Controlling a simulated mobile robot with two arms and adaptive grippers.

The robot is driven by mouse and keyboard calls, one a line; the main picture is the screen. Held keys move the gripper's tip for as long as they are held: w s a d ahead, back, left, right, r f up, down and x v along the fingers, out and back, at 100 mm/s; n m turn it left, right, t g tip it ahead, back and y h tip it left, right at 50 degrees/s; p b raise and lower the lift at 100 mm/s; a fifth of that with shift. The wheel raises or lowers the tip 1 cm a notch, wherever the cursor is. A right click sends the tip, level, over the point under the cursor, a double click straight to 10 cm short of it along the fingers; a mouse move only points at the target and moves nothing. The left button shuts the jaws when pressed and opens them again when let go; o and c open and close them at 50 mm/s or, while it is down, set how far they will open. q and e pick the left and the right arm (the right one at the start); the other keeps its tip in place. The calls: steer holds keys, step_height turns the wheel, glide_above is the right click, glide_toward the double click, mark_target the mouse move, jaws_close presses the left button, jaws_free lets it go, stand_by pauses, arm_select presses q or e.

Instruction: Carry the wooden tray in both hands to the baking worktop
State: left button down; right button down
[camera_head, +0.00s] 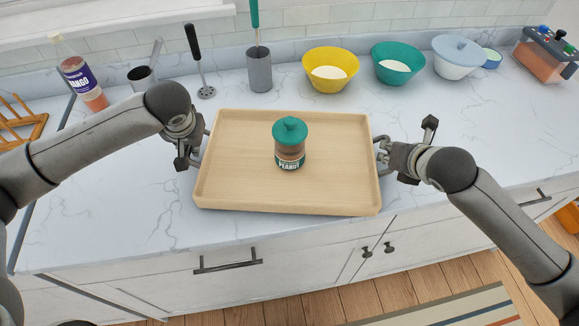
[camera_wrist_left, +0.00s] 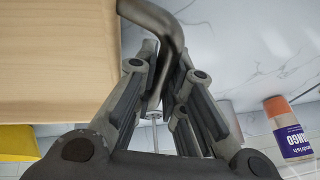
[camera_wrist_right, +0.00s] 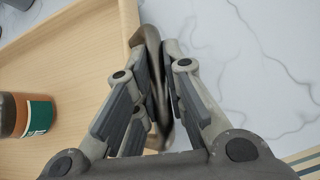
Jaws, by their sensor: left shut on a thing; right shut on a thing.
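The wooden tray (camera_head: 235,190) is over the marble worktop near its front edge; I cannot tell whether it rests on it or hangs just above. A peanut jar (camera_head: 289,146) with a teal lid stands upright in the tray. My left gripper (camera_head: 192,155) is shut on the tray's left metal handle, which shows in the left wrist view (camera_wrist_left: 157,22). My right gripper (camera_head: 384,157) is shut on the right handle, seen in the right wrist view (camera_wrist_right: 153,75). The tray also shows in the left wrist view (camera_wrist_left: 60,60) and right wrist view (camera_wrist_right: 85,75).
Behind the tray stand a utensil holder (camera_head: 260,72), a yellow bowl (camera_head: 330,83), a teal bowl (camera_head: 397,77) and a lidded white bowl (camera_head: 455,68). A mango bottle (camera_head: 80,75) and a grey cup (camera_head: 142,80) stand at back left. The worktop (camera_head: 480,130) is clear at right.

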arm_select(q)
steer(key=shift+f+b, duration=0.45)
steer(key=shift+f, duration=0.15)
arm_select(e)
steer(key=shift+w+d+f, duration=0.1)
steer(key=shift+f, duration=0.4)
arm_select(q)
steer(key=c, duration=1.5)
jaws_free()
steer(key=shift+r, duration=0.2)
arm_select(e)
steer(key=c, duration=1.5)
jaws_free()
steer(key=shift+r, duration=0.15)
arm_select(q)
steer(key=shift+s+d+r, duration=0.1)
steer(key=shift+r, duration=0.15)
steer(key=v, duration=0.7)
steer(key=shift+r, duration=0.2)
arm_select(e)
steer(key=v, duration=1.2)
arm_select(q)
steer(key=shift+s, duration=0.15)
